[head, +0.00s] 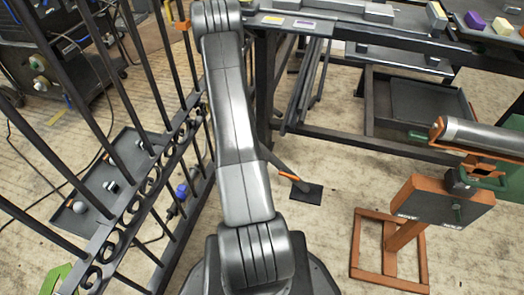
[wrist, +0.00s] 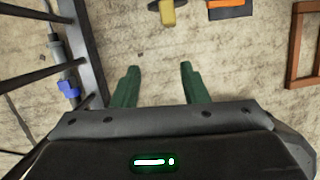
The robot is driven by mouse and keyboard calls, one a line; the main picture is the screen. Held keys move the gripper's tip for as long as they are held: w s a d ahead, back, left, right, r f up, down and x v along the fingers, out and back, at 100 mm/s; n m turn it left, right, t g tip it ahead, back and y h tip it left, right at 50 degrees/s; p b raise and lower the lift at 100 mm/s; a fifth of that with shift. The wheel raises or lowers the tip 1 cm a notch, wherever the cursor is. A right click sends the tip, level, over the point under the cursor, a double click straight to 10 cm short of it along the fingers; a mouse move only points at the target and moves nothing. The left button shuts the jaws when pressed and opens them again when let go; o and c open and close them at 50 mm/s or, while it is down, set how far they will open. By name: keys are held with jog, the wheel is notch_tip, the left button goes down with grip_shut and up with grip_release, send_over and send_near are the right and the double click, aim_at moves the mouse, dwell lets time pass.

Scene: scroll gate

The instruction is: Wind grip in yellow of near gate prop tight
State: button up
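A yellow grip (wrist: 173,16) on a dark grey rod is at the top of the wrist view, beyond my fingertips. My gripper (wrist: 158,68) is open and empty, its two green fingers apart above the floor. The grip lies past them, slightly right of the gap's middle, not touched. In the head view the grip and my gripper are not visible; my arm covers the area. A black barred gate (head: 125,85) with a row of rings stands at the left. A dark prop rod (head: 286,165) with an orange band slants down to a black floor plate (head: 307,194).
An orange-edged dark piece (wrist: 230,10) lies right of the grip. A blue fitting (wrist: 68,89) is by the gate. An orange stand (head: 405,232) with a roller (head: 482,135) is at the right, a workbench (head: 345,30) behind. Floor between is bare.

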jog(key=shift+n+t+h, duration=0.5)
jog(key=shift+n, duration=0.1)
jog(key=w+d+f+b, duration=0.1)
jog(key=w+f, duration=0.1)
jog(key=f, duration=0.1)
jog(key=w+d+f+b, duration=0.1)
jog(key=w+d+f, duration=0.1)
jog(key=f, duration=0.1)
jog(key=w+d+f+b, duration=0.1)
jog(key=w+d+f, duration=0.1)
jog(key=f, duration=0.2)
jog(key=shift+d+b, duration=0.1)
jog(key=shift+b, duration=0.3)
grip_shut()
